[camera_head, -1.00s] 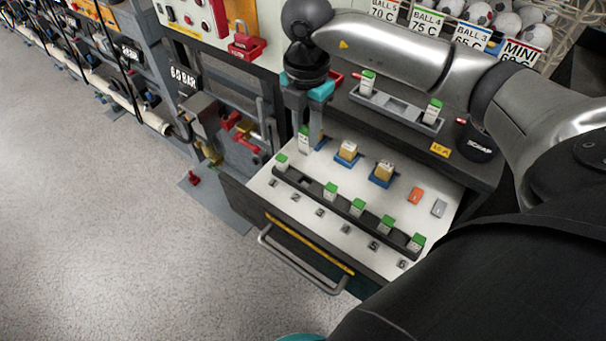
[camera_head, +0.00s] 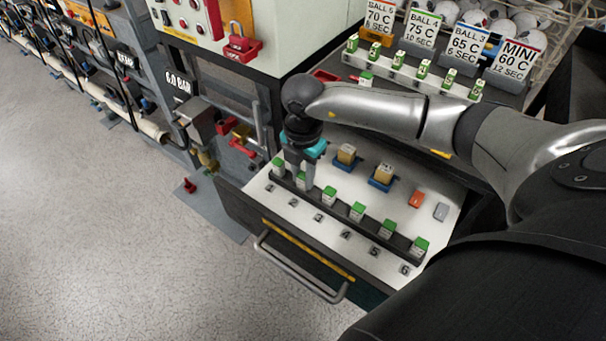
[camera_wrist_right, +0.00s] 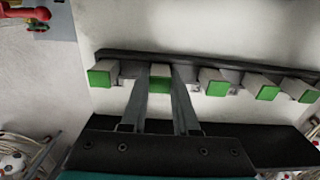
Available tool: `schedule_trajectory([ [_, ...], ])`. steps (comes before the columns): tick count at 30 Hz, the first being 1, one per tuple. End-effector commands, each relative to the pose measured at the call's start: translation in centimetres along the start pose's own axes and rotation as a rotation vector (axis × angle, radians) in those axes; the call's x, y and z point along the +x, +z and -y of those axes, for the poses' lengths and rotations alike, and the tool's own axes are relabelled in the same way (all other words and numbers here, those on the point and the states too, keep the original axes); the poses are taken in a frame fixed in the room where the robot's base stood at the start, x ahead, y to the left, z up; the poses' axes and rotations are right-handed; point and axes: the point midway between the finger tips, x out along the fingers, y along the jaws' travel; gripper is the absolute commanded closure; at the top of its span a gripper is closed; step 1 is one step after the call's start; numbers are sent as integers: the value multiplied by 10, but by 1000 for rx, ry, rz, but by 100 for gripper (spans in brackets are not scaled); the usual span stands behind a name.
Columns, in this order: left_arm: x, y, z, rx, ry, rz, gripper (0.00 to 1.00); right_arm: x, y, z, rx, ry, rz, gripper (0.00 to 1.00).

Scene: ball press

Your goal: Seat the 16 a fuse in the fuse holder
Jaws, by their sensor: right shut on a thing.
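My right gripper (camera_head: 300,178) points down over the second position of the black fuse holder rail (camera_head: 345,209) in the open drawer. It is shut on a pale fuse with a green top (camera_head: 302,181), which also shows between the fingers in the right wrist view (camera_wrist_right: 160,84). The fuse stands upright in line with the green-topped fuses at the other numbered positions. I cannot tell whether its base is fully down in the rail. Its rating is not readable. My left gripper is not in view.
Two blue holders with tan blocks (camera_head: 384,175) stand behind the rail, with an orange piece (camera_head: 417,199) and a grey piece (camera_head: 441,211) to their right. A rack of small green-marked fuses (camera_head: 415,70) is on the shelf behind my arm. The drawer handle (camera_head: 300,268) is in front.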

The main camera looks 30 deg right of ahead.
Motion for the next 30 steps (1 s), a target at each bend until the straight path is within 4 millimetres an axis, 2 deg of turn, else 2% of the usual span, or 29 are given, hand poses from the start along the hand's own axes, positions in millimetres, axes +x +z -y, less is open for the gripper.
schedule_trajectory([
  [6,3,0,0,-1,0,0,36,4,0,0,1,0,0,100],
  [7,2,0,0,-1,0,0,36,3,0,0,1,0,0,68],
  [14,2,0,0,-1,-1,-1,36,3,0,0,1,0,-1,42],
  [23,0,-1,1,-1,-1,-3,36,0,0,0,1,0,0,41],
  [26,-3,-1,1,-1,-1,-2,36,-10,0,-1,0,3,-1,41],
  [30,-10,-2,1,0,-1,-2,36,-37,1,-1,1,5,1,41],
])
